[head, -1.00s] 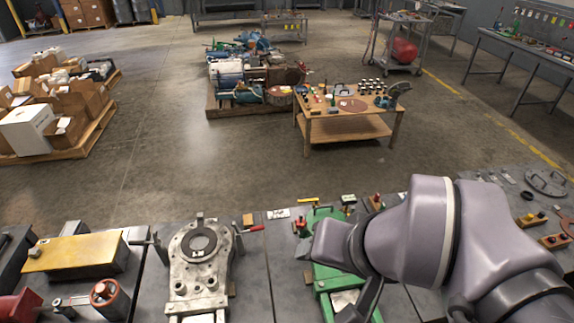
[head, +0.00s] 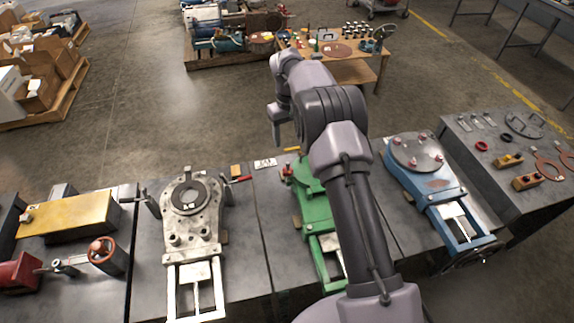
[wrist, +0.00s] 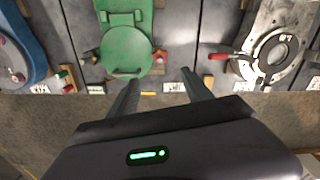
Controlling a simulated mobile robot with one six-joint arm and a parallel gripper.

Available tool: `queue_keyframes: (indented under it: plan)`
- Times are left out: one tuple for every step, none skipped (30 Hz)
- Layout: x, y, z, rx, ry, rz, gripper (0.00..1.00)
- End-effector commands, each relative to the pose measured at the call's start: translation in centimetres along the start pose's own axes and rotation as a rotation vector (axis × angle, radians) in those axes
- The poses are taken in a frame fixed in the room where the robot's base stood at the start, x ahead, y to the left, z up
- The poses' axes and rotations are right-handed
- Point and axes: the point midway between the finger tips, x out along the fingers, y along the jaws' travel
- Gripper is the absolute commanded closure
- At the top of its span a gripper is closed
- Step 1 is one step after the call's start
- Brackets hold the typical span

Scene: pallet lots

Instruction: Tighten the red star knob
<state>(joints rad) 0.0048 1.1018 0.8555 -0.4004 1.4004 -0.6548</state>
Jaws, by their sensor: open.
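A small red-topped knob (head: 287,172) stands at the left edge of the green fixture (head: 312,208). It is too small to tell whether it is star-shaped. In the wrist view a small reddish part (wrist: 160,55) sits beside the round end of the green fixture (wrist: 125,45). The blue fixture (head: 437,190) carries several small red knobs (head: 412,162) on its round plate. My gripper (wrist: 158,88) is open and empty, its two fingers pointing toward the green fixture's end without visible contact. In the head view my arm hides part of the green fixture.
A grey fixture (head: 190,215) with a red-handled lever (head: 240,180) stands left of the green one. A yellow block (head: 70,215) and a red handwheel (head: 103,250) are farther left. Rings and wooden blocks (head: 508,160) lie at the right. Open floor (head: 150,120) lies beyond the bench.

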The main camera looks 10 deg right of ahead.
Motion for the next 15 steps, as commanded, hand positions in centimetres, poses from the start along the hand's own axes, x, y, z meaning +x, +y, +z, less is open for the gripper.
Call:
queue_keyframes:
  plan:
    - [1.8, -0.1, 0.1, 0.001, -0.003, -0.002, 0.42]
    - [2.7, -0.1, 0.1, 0.0, -0.003, -0.002, 0.42]
    - [4.0, -0.1, 0.1, 0.0, -0.004, -0.002, 0.42]
    - [5.0, -0.1, 0.1, 0.0, -0.004, -0.001, 0.42]
    - [5.9, -0.1, 0.1, 0.001, -0.004, -0.002, 0.42]
    - [7.2, -0.1, 0.1, 0.001, -0.003, -0.002, 0.42]
    - [8.1, -0.1, 0.1, 0.002, -0.003, -0.003, 0.42]
    - [9.0, -0.1, 0.1, 0.001, -0.003, -0.003, 0.42]
    - [10.2, -0.1, 0.1, 0.001, -0.002, -0.002, 0.42]
    - [11.0, -0.1, 0.1, 0.001, -0.003, -0.002, 0.42]
    - [11.7, -0.1, 0.1, 0.001, -0.002, -0.002, 0.42]
    - [12.7, -0.1, 0.1, 0.001, -0.001, -0.001, 0.42]
    - [13.3, -0.1, 0.1, 0.001, -0.001, -0.002, 0.42]
    - [13.8, -0.1, 0.1, 0.002, -0.001, -0.002, 0.42]
    - [14.4, -0.1, 0.1, 0.002, 0.0, -0.002, 0.42]
